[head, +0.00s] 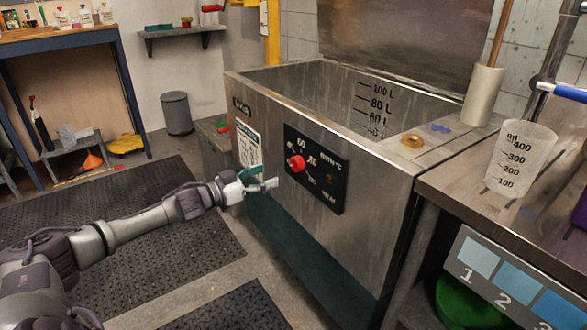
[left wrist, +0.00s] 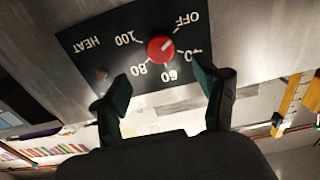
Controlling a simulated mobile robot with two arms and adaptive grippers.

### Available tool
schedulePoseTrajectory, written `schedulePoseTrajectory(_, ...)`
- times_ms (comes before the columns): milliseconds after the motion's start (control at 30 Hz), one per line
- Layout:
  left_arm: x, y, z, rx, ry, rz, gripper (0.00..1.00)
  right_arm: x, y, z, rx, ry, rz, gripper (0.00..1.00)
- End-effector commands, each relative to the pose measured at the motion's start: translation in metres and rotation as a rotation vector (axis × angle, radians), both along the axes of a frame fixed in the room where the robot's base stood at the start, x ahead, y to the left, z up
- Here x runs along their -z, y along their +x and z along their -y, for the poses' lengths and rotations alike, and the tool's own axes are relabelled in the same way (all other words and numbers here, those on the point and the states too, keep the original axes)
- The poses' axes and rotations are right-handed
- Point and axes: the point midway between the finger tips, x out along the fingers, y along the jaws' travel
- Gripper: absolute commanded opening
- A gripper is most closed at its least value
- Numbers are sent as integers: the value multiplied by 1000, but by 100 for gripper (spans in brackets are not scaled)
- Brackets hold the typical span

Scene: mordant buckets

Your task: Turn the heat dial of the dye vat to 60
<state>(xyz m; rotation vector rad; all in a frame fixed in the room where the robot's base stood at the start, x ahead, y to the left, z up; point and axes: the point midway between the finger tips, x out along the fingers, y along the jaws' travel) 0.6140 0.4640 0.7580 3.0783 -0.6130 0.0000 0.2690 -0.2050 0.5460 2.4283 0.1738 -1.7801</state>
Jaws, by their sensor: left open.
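The dye vat (head: 350,180) is a large steel tub with a black heat panel (head: 325,195) on its front. The red heat dial (head: 296,163) sits on that panel. In the left wrist view the dial (left wrist: 160,49) shows with the marks OFF, 40, 60, 80 and 100 around it, turned in the picture. A small pale mark on the dial seems to face OFF. My left gripper (head: 262,178) is open in front of the panel, just short of the dial. Its fingers (left wrist: 162,85) stand apart with nothing between them. My right gripper is out of view.
A steel counter (head: 450,180) with a measuring beaker (head: 520,160) stands right of the vat. A brass-coloured piece (head: 413,141) lies on the vat's rim. A grey bin (head: 177,113) and dark floor mats (head: 160,240) are at the left. The floor before the panel is clear.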

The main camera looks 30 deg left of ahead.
Motion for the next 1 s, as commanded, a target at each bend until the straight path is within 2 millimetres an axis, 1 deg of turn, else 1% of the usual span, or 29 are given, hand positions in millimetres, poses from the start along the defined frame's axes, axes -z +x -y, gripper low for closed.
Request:
schedulePoseTrajectory(33, -2, 8, 3, 0, 0, 7, 72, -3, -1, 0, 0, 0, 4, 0)
schedulePoseTrajectory(233, -2, 39, 17, 1, 2, 6, 72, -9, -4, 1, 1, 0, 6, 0)
schedulePoseTrajectory(400, -1, 64, 27, -1, 1, 4, 72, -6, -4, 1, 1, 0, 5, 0)
schedulePoseTrajectory(500, 0, 75, 31, -2, 0, 2, 72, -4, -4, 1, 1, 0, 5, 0)
schedulePoseTrajectory(700, 0, 85, 35, -2, 2, 0, 72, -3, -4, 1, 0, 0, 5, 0)
schedulePoseTrajectory(967, 0, 86, 35, -1, 2, 0, 72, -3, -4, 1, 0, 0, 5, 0)
schedulePoseTrajectory(1000, 0, 86, 35, -1, 3, -1, 66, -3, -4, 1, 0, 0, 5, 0)
